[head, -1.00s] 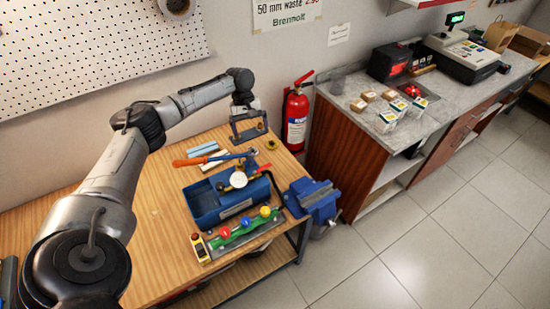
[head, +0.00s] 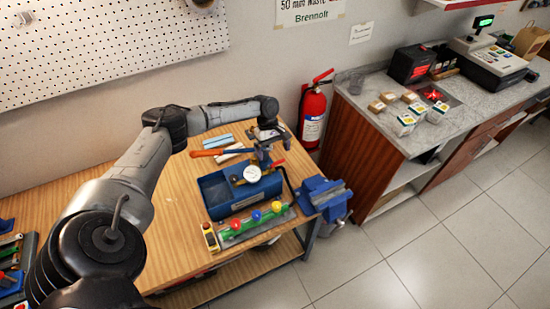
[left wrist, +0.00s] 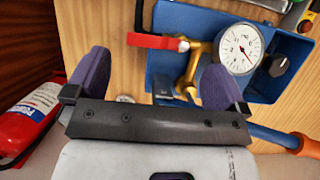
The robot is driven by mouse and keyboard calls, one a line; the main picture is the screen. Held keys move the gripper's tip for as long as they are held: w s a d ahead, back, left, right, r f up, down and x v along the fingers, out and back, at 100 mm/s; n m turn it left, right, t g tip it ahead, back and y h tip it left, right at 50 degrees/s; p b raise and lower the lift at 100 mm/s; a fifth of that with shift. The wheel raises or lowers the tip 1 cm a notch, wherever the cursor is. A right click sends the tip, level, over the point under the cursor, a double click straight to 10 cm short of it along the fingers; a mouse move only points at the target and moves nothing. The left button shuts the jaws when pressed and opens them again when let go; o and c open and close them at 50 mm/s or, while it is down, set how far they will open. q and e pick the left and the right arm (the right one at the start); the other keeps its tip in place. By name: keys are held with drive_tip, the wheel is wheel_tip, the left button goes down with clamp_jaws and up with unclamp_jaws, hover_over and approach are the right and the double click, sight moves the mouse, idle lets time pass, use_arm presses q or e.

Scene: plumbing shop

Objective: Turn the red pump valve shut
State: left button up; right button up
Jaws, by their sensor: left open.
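The red pump valve lever (left wrist: 152,41) lies lengthwise across the left wrist view, running left from the brass valve body (left wrist: 195,62). It also shows in the head view (head: 278,163), at the right end of the blue pump (head: 225,197). A white round gauge (left wrist: 240,48) sits beside the brass body and shows in the head view (head: 252,174). My left gripper (left wrist: 155,75) is open and empty, its purple pads spread either side of the picture's middle. The lever lies just beyond the fingertips, with no clear contact. In the head view my left gripper (head: 265,147) is over the pump's back right part.
A green manifold with red, blue and yellow knobs (head: 256,216) lies in front of the pump. A blue vise (head: 326,197) stands at the bench's right edge. An orange-handled tool (head: 212,152) lies behind the pump. A fire extinguisher (head: 312,112) stands by the wall.

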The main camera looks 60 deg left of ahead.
sight(276, 163)
use_arm(q)
drive_tip(key=x, duration=0.3)
drive_tip(key=shift+f, duration=0.2)
drive_tip(key=shift+d+f, duration=0.1)
drive_tip(key=shift+f, duration=0.1)
drive_tip(key=c, duration=0.8)
